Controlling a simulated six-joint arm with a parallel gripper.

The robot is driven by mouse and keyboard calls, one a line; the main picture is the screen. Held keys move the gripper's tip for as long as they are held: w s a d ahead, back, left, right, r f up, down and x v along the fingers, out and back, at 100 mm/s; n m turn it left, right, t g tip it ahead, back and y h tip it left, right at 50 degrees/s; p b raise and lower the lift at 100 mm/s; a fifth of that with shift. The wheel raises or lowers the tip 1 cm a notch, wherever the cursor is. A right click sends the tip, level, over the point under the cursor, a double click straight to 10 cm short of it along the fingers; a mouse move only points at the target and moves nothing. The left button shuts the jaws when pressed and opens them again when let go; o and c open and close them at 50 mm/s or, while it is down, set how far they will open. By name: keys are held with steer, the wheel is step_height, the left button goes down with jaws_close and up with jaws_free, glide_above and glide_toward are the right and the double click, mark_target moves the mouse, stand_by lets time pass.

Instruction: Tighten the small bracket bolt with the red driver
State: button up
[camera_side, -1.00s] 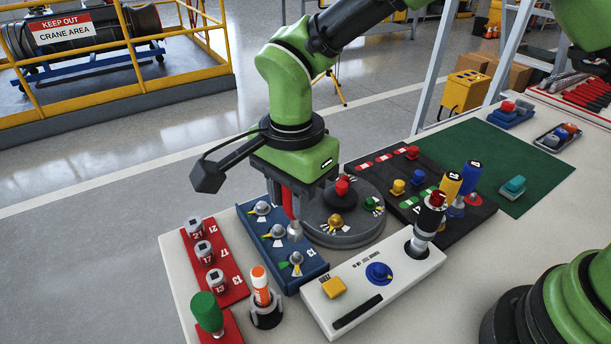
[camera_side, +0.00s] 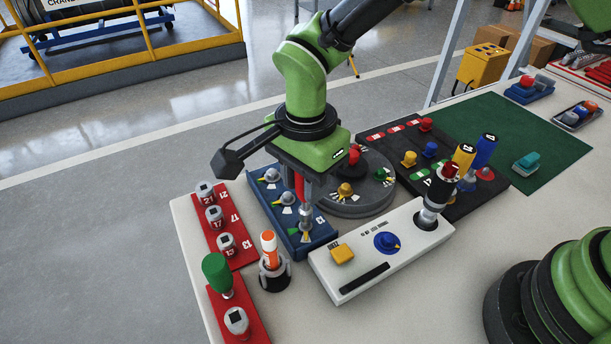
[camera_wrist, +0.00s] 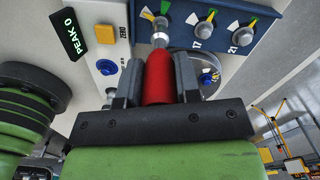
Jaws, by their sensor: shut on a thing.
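My gripper (camera_side: 302,192) points down over the front end of the blue bracket (camera_side: 322,237). It is shut on the red driver; the red handle (camera_wrist: 159,78) shows between the jaws in the wrist view. The driver's silver tip (camera_side: 306,216) is at the front bolt, beside the label 13, and largely hides it. Whether the tip is fully seated on it I cannot tell. A green, white and orange dial (camera_wrist: 147,15) shows beside the tip. The two other bracket bolts, 17 (camera_side: 285,198) and 21 (camera_side: 271,175), stand uncovered behind.
Left is a red rack (camera_side: 242,258) of numbered grey sockets, with a green-handled tool (camera_side: 217,272) in front. An orange-and-white marker (camera_side: 269,247) stands close by. The white tester box (camera_side: 350,288) lies right, its display reading PEAK 0. A round grey turntable (camera_side: 365,207) is behind.

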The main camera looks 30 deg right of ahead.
steer(key=shift+f, duration=1)
stand_by(0.8)
